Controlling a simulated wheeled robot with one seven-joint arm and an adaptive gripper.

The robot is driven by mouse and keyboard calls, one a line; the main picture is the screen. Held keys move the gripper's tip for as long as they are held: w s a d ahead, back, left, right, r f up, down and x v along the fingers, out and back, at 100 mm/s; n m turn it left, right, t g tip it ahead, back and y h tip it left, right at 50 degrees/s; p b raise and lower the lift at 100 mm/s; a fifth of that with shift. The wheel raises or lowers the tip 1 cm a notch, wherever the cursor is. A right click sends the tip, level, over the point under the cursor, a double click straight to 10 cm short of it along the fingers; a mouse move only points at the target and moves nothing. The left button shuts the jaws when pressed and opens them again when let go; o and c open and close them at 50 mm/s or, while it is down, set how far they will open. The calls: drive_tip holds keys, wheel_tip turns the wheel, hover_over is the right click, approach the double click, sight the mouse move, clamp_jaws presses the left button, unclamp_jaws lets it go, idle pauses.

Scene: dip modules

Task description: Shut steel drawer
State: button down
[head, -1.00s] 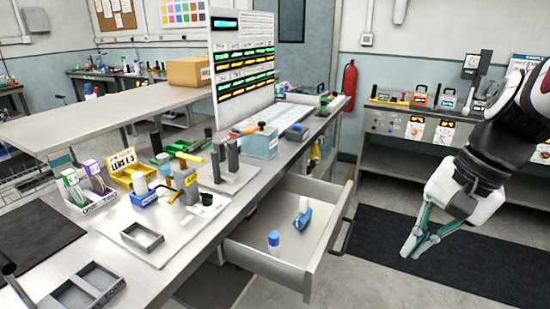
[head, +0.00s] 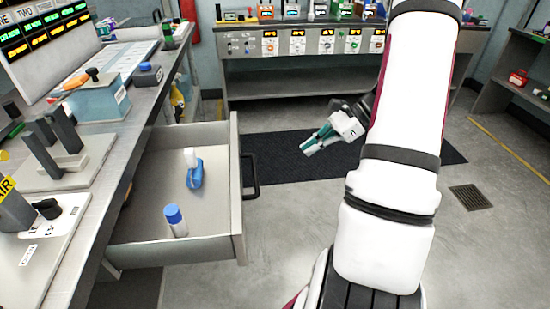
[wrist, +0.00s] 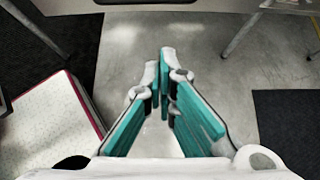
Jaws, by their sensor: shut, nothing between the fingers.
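The steel drawer (head: 190,247) is pulled out from under the workbench on the left in the head view. Its black bar handle (head: 250,175) is on the outer front face. Inside lie a blue-capped white bottle (head: 174,221) and a blue-and-white item (head: 194,170). My gripper (head: 308,148) is to the right of the handle, apart from it, over the dark mat. Its teal fingers are shut and empty, pointing left. In the wrist view the fingertips (wrist: 166,60) come together over the floor.
The workbench (head: 150,100) runs along the left with several tools and blocks on top. A dark floor mat (head: 290,165) and a shelf bench (head: 300,75) lie beyond. A floor drain (head: 470,197) is at right. The floor between drawer and arm is clear.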

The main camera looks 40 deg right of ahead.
drive_tip(key=w+a+f+b, duration=0.1)
drive_tip(key=w+a+f, duration=0.4)
drive_tip(key=a, duration=0.4)
drive_tip(key=shift+w+a+f+b, duration=0.2)
drive_tip(key=shift+w+b, duration=0.2)
drive_tip(key=shift+w, duration=0.25)
drive_tip(key=shift+w+a, duration=0.1)
drive_tip(key=b, duration=0.3)
hover_over(173, 189)
drive_tip(key=shift+w+r, duration=0.1)
drive_tip(key=shift+w, duration=0.05)
drive_tip(key=shift+a, duration=0.1)
idle(0.5)
